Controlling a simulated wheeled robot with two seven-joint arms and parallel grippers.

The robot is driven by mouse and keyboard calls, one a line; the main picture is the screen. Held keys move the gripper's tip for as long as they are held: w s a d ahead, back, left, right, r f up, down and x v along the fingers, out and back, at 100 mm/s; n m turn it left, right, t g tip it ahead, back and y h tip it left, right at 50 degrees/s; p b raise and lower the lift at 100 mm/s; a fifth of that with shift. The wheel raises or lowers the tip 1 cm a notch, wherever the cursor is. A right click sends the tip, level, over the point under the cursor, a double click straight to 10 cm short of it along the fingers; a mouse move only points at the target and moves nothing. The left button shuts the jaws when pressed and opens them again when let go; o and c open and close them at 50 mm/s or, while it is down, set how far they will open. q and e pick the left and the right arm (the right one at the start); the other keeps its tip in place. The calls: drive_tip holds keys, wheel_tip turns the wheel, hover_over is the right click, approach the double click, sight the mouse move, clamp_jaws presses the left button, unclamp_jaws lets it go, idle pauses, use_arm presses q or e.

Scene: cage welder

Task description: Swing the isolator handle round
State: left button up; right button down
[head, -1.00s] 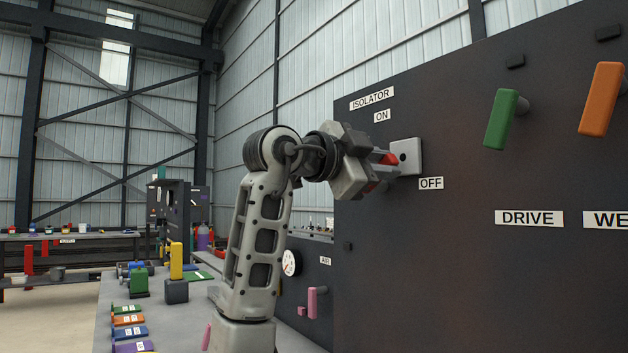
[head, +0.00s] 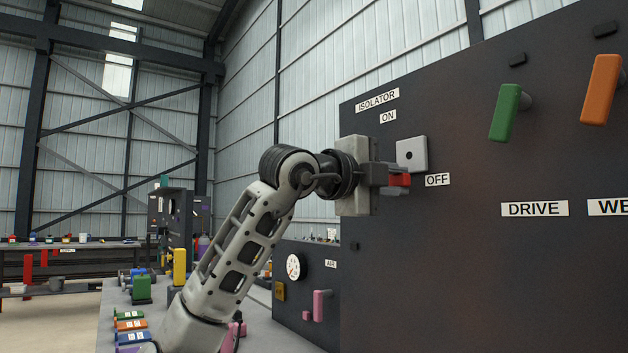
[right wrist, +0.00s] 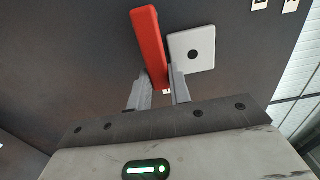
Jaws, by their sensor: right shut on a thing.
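The red isolator handle (head: 400,180) shows just below the light grey square isolator plate (head: 411,154), to the left of the OFF label (head: 438,180). My right gripper (head: 388,178) is shut on the handle and hides part of it. In the right wrist view, the red handle (right wrist: 147,45) runs up from between the fingertips of the right gripper (right wrist: 160,85), beside the plate (right wrist: 192,48). The ON label (head: 388,117) is above and left of the plate, under the ISOLATOR label (head: 377,101). My left gripper is not in view.
The dark panel (head: 440,270) fills the right side. A green handle (head: 505,112) and an orange handle (head: 601,90) stick out from it at upper right. A lower panel with a gauge (head: 296,266) and pink handle (head: 319,305) is below my right arm.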

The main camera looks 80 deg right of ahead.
drive_tip(key=shift+f, duration=0.1)
idle(0.3)
drive_tip(key=c, duration=1.3)
unclamp_jaws()
drive_tip(key=shift+a, duration=0.1)
drive_tip(key=shift+w, duration=0.1)
drive_tip(key=shift+w+a, duration=0.25)
drive_tip(key=v, duration=1.5)
drive_tip(key=shift+a, duration=0.1)
